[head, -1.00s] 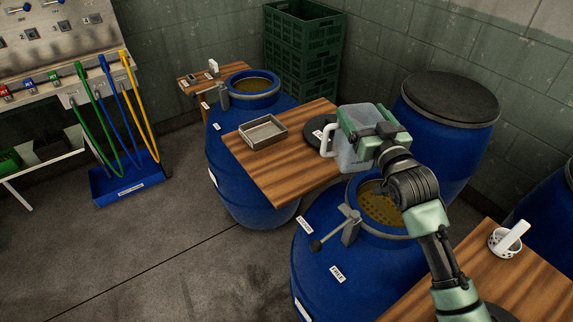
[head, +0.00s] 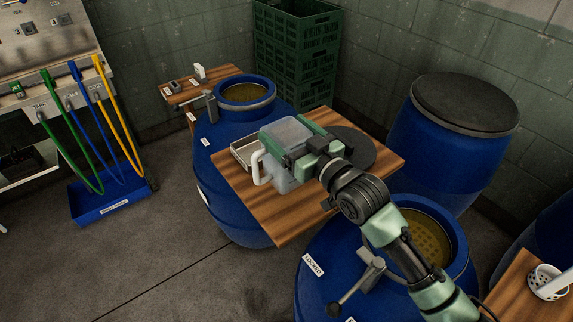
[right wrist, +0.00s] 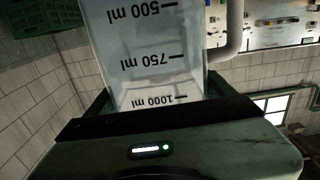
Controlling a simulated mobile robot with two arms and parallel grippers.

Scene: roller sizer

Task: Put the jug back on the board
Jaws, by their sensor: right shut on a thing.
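The clear jug (head: 284,172) with a white handle is in my right gripper (head: 303,148). My right gripper is shut on the jug's body. The jug looks upright in the head view, over the wooden board (head: 277,219) between the barrels. I cannot tell whether its base touches the board. In the right wrist view the jug (right wrist: 150,50) shows upside-down marks of 500, 750 and 1000 ml between the fingers. My left gripper is not in view.
A metal tray (head: 240,152) lies on the board, partly hidden behind the jug. A black round disc (head: 356,150) lies at the board's right. An open blue barrel (head: 318,277) with a lever stands in front. Green crates (head: 296,60) stand behind.

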